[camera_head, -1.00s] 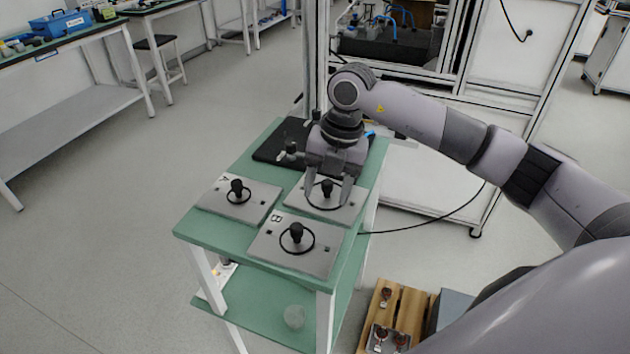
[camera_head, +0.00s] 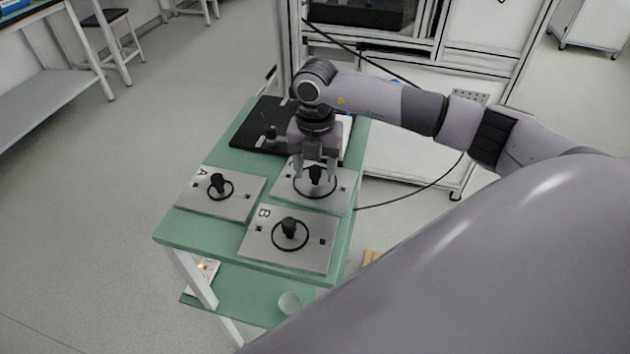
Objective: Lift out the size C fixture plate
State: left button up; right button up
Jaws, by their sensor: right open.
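The size C fixture plate (camera_head: 338,194) is a grey metal plate with a black knob inside a black ring. It lies flat on the green cart top, behind plate B and right of plate A, with its letter mostly covered by my gripper. My right gripper (camera_head: 316,174) points down over plate C, its two fingers apart on either side of the black knob. I cannot tell whether the fingers touch the knob. My left gripper is not in view.
Plate A (camera_head: 241,207) and plate B (camera_head: 262,243), each with a black knob, lie close to plate C. A black board (camera_head: 254,137) lies at the cart's back. The green cart top (camera_head: 172,228) has a lower shelf (camera_head: 240,300). A white-framed machine stands behind.

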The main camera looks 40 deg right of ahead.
grip_shut()
jog(key=shift+w, duration=0.1)
jog(key=shift+r, duration=0.1)
